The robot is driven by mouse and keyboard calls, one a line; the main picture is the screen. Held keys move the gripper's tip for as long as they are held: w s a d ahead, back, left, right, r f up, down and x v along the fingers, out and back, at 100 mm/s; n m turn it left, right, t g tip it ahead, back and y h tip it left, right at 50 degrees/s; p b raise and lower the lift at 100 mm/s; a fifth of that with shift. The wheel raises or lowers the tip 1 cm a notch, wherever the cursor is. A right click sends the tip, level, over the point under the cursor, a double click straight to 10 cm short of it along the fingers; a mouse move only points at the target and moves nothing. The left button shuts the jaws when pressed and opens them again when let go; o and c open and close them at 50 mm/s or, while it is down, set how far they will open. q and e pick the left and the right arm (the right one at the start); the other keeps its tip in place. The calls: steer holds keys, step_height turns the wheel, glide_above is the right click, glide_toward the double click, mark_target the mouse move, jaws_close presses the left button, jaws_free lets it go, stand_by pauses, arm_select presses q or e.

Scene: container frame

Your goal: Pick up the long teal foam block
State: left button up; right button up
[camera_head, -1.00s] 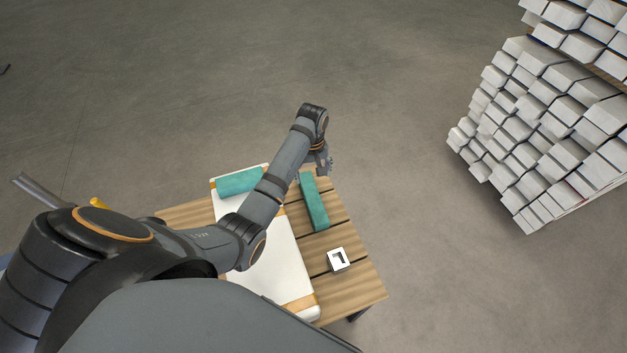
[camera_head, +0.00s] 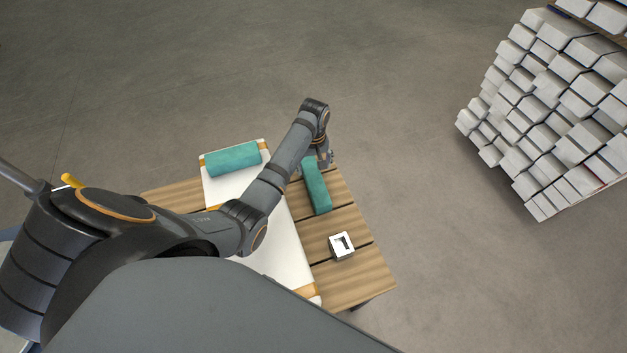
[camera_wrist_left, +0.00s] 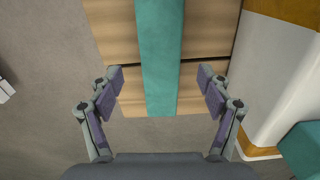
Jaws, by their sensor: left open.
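The long teal foam block (camera_head: 317,188) lies on the slatted wooden table, to the right of the white panel. My left gripper (camera_head: 326,160) is at the block's far end, pointing down; my wrist partly hides that end in the head view. In the left wrist view the block (camera_wrist_left: 160,45) runs between the spread fingers of my open left gripper (camera_wrist_left: 159,75), with a gap on each side. Its near end shows between the fingers. The height between fingertips and block is hard to judge. My right gripper is out of view.
A second, thicker teal block (camera_head: 233,158) lies on the white panel (camera_head: 288,258) with wooden edges, left of the long block. A small white square piece (camera_head: 341,245) sits on the wooden table (camera_head: 362,285). White stacked bars (camera_head: 545,110) stand right, across open floor.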

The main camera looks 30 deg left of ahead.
mark_target(313, 175)
arm_select(q)
steer(key=shift+f, duration=3.5)
steer(key=shift+r, duration=0.1)
steer(key=c, duration=1)
